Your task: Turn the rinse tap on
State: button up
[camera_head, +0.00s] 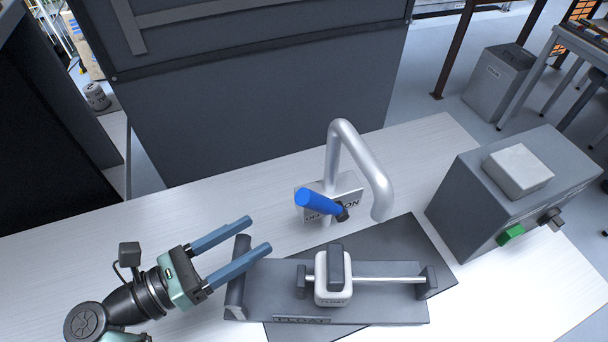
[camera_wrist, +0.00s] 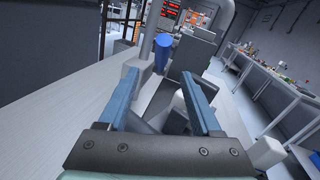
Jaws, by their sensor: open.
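The rinse tap (camera_head: 359,158) is a silver gooseneck spout standing on the white bench. Its blue lever handle (camera_head: 318,201) points left in the head view, in front of a plate (camera_head: 346,190) with partly hidden lettering, "ON" readable on its right. My gripper (camera_head: 261,234) is open and empty, left of the tap, its two blue-grey fingers pointing toward the handle with a clear gap. In the wrist view the blue handle (camera_wrist: 162,52) stands ahead, beyond and between the fingertips (camera_wrist: 160,80). My fingers touch nothing that I can see.
A dark tray labelled "FLOAT" (camera_head: 350,308) with a white block (camera_head: 333,279) on a rod lies in front of the tap. A grey box (camera_head: 500,190) with a green button (camera_head: 510,235) stands right. A dark cabinet (camera_head: 260,90) is behind.

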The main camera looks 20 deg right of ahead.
aim_at(314, 203)
jog(key=p+x, duration=0.1)
jog(key=x, duration=0.2)
jog(key=p+x, duration=0.2)
jog(key=x, duration=0.2)
jog(key=p+x, duration=0.1)
jog(key=x, duration=0.3)
jog(key=shift+s+d+r, duration=0.15)
jog(key=shift+s+d, duration=0.05)
jog(key=shift+d, duration=0.1)
jog(key=shift+w+d, duration=0.2)
jog(key=shift+d, duration=0.35)
grip_shut()
dwell(0.4)
